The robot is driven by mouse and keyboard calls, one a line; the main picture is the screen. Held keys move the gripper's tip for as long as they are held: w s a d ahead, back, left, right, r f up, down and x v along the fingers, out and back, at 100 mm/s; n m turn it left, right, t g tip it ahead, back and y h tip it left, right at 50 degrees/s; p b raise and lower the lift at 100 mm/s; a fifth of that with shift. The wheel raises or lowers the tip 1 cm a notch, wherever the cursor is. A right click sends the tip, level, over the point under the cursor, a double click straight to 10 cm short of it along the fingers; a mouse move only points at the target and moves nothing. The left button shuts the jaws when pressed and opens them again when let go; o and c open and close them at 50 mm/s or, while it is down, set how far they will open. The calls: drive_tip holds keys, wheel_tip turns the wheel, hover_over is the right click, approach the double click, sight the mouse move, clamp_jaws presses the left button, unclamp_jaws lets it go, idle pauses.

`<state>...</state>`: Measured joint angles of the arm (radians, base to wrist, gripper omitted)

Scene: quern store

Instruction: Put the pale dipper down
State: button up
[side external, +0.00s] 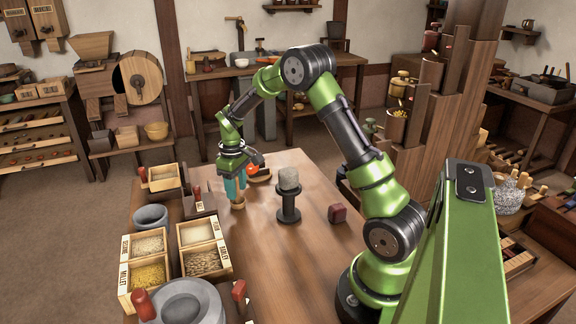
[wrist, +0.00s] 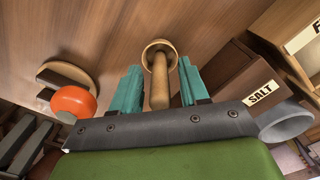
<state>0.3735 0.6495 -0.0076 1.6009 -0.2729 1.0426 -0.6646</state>
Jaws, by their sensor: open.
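The pale dipper (wrist: 159,88) is between the two teal fingers of my gripper (wrist: 160,78) in the wrist view. Its handle points up towards the camera and its round end is at the tabletop. The fingers are open, with a gap visible on each side of the handle. In the side view my gripper (side external: 236,188) points down over the table's left part, and the pale lower end of the dipper (side external: 238,205) shows just below the fingers, seemingly on the wood. The rest of the dipper is hidden by the fingers there.
A dark salt box (wrist: 230,75) stands close on the right in the wrist view. An orange-red round thing (wrist: 74,101) and a round wooden piece (wrist: 72,76) are on the left. A dark stand with a grey stone (side external: 289,178) is nearby; the table's front middle (side external: 275,265) is clear.

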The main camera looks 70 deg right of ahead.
wheel_tip(320, 180, up, 11)
drive_tip(key=shift+f, duration=0.2)
drive_tip(key=s+a+r+m+t, duration=0.1)
drive_tip(key=s+a+r+t, duration=0.1)
drive_tip(key=s+a+r, duration=0.3)
drive_tip(key=s+a+r+m+t, duration=0.1)
drive_tip(key=s+a+r+t, duration=0.1)
drive_tip(key=s+a+r, duration=0.45)
drive_tip(key=s+a+f+m+t+y, duration=0.2)
drive_tip(key=s+a+t, duration=0.1)
drive_tip(key=s+a, duration=0.5)
drive_tip(key=shift+s+a, duration=0.25)
drive_tip(key=shift+a, duration=0.3)
